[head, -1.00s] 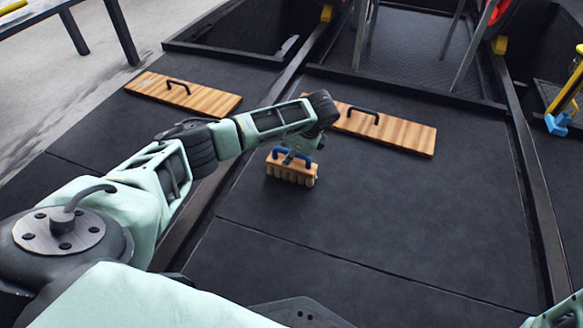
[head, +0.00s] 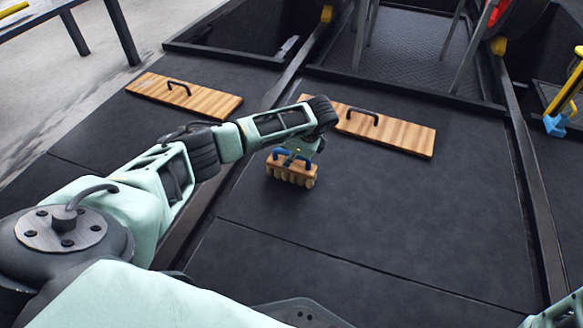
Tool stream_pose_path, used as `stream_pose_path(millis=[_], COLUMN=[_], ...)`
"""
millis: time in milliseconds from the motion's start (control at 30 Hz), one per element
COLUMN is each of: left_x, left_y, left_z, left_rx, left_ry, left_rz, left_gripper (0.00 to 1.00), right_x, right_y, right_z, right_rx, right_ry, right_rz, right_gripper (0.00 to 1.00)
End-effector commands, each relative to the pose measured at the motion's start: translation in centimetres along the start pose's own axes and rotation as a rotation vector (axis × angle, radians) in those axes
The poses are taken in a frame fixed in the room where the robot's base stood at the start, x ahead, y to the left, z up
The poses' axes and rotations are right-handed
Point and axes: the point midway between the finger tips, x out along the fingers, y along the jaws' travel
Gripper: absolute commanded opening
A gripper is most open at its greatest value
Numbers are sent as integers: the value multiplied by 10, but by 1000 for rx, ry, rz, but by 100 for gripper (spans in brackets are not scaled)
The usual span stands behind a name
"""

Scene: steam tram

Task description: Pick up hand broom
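The hand broom (head: 291,172) has a wooden block, pale bristles pointing down and a dark blue handle on top. It is on or just above the dark floor, near the middle of the head view. My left arm reaches in from the left, and my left gripper (head: 294,155) is at the broom's handle from above. The fingers are small and partly hidden by the wrist, so I cannot tell whether they are closed on the handle. Only a bit of my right arm shows at the lower right corner; its gripper is out of view.
Two wooden boards with black handles lie on the dark floor, one at the left (head: 190,97) and one behind my wrist (head: 395,134). A raised dark rail (head: 533,185) runs along the right. A yellow and blue object (head: 558,122) stands at far right. The floor right of the broom is clear.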

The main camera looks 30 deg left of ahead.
Motion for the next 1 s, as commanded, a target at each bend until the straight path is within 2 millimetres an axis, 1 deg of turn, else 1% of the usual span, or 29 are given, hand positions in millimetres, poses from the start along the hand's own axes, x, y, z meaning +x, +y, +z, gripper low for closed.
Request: stream_pose_path(millis=[100,500,1000], left_x=[0,0,0], left_y=[0,0,0], left_z=[0,0,0], left_rx=[0,0,0], left_ry=[0,0,0], left_rz=[0,1,0], left_gripper=[34,0,0], right_x=[0,0,0], right_y=[0,0,0], right_z=[0,0,0], right_rx=[0,0,0], right_ry=[0,-1,-1], right_rz=[0,0,0], right_gripper=[40,40,40])
